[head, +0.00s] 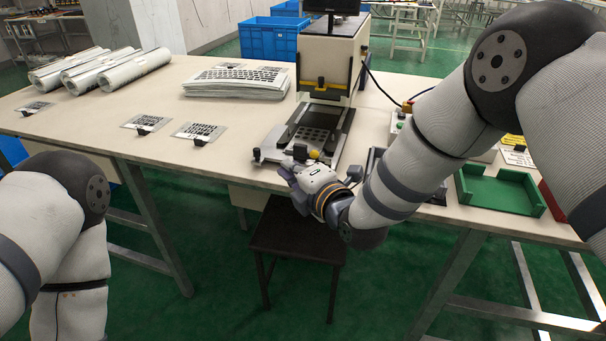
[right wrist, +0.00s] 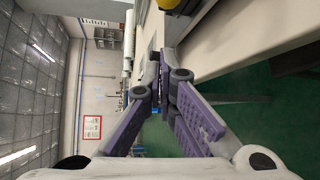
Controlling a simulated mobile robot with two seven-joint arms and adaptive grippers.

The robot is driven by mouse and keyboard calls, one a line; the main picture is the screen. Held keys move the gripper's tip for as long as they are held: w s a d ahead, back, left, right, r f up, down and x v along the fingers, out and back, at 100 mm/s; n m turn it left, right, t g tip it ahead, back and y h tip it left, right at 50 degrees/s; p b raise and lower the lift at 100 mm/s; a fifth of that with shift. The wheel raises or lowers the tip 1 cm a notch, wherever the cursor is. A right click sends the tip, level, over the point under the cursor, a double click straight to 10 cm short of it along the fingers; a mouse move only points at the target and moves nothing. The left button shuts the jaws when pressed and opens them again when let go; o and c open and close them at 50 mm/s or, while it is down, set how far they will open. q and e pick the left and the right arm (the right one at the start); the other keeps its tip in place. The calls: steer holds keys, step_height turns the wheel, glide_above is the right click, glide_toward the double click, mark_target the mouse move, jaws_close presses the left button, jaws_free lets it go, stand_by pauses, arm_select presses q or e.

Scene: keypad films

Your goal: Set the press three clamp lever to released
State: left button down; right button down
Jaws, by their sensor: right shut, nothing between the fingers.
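The press (head: 325,75) stands on the table, with a dark bed (head: 318,135) reaching to the table's front edge. At its front are a small metal clamp part, a black knob (head: 256,154) and a yellow knob (head: 314,154). I cannot tell for sure which part is the clamp lever or how it is set. My right gripper (head: 285,168) is at the table's front edge, just in front of the press bed. In the right wrist view its fingers (right wrist: 162,80) are closed with nothing between them. A yellow round thing (right wrist: 167,3) shows at the top there. My left gripper is out of view.
Keypad sheets (head: 148,122) and a stack of printed films (head: 238,80) lie left of the press. White rolls (head: 100,68) lie at the far left. A green tray (head: 500,190) is at the right. A dark stool (head: 300,232) stands below the table edge.

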mark_target(303, 161)
steer(key=x, duration=0.3)
steer(key=shift+w+d+f, duration=0.1)
steer(key=shift+d+f, duration=0.05)
steer(key=shift+d, duration=0.15)
steer(key=shift+s+d+r, duration=0.1)
steer(key=shift+d+r, duration=0.3)
steer(key=shift+d, duration=0.2)
steer(key=shift+s+d+r, duration=0.15)
steer(key=shift+d+r, duration=0.25)
steer(key=shift+d, duration=0.2)
steer(key=shift+s+d, duration=0.15)
steer(key=shift+d, duration=0.25)
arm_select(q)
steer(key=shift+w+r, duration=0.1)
arm_select(e)
steer(key=shift+f, duration=0.15)
